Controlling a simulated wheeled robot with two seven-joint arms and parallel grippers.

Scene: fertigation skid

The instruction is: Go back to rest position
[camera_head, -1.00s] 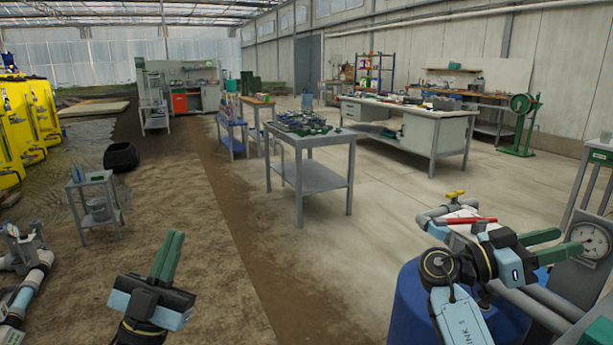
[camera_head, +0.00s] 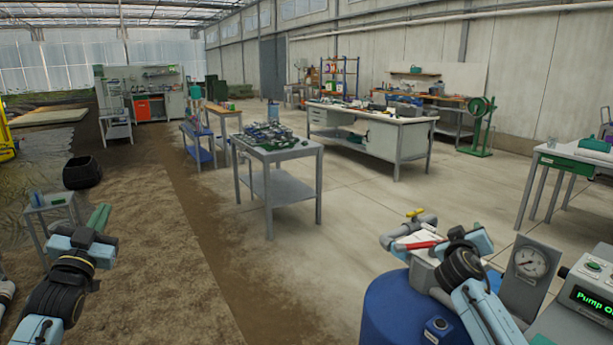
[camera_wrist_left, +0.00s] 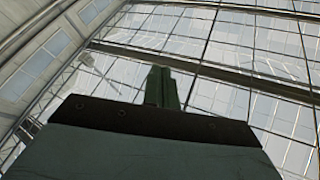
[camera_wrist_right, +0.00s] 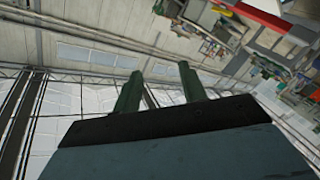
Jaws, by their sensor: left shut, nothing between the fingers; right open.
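My left gripper (camera_head: 99,217) is at the lower left of the head view, above the soil floor and beside a small grey side table. Its green fingers are together with nothing between them, as the left wrist view (camera_wrist_left: 161,88) also shows against the roof. My right arm is at the lower right of the head view, over a blue drum (camera_head: 390,308) and by the pressure gauge. In the right wrist view my right gripper (camera_wrist_right: 158,80) has its two green fingers apart and empty. In the head view its fingertips are hidden behind my arm.
A pressure gauge (camera_head: 530,262) and a control box with a green display (camera_head: 593,299) stand at the lower right. Pipes with a yellow handle (camera_head: 415,213) and a red part (camera_head: 420,245) sit by the drum. A grey table (camera_head: 278,151) with parts stands mid-view.

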